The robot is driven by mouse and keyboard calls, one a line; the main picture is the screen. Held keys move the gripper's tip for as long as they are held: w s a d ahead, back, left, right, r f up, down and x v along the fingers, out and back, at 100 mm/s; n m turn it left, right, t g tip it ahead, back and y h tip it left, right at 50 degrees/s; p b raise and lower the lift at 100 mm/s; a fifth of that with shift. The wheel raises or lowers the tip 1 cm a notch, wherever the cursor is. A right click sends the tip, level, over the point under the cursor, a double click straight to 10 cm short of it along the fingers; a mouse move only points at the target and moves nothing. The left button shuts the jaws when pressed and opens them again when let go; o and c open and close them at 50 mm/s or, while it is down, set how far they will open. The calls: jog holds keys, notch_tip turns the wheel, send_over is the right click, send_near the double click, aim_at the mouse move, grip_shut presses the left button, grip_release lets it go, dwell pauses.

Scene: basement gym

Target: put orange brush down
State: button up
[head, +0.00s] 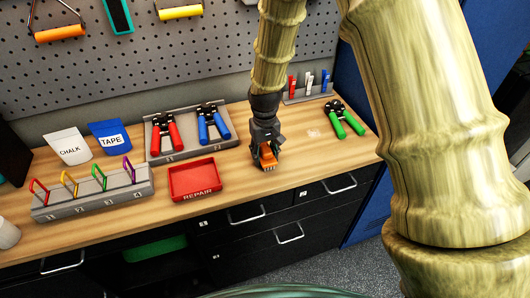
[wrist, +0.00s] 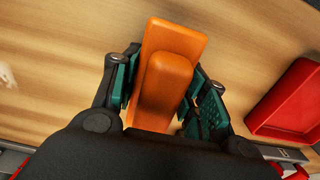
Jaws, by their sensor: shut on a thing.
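The orange brush (wrist: 168,80) has an orange block body with a raised orange grip. My gripper (wrist: 163,90) is shut on it, with a teal pad on each side of the raised grip. In the head view my gripper (head: 266,150) points down over the wooden bench top, and the orange brush (head: 268,157) shows at its tips with pale bristles lowest. The brush is at or just above the wood near the front edge. I cannot tell whether the bristles touch the wood.
A red REPAIR tray (head: 194,180) lies left of my gripper. A grey holder (head: 188,153) with red and blue hand grips stands behind it. Green hand grips (head: 343,119) lie at the right. The wood (head: 310,155) between brush and green grips is mostly clear.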

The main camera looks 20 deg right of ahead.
aim_at(265, 146)
jog(key=shift+f, duration=0.15)
jog(key=o, duration=1.3)
jog(key=shift+o, duration=0.2)
jog(key=shift+r+b, duration=1.55)
jog(key=shift+r, duration=4.6)
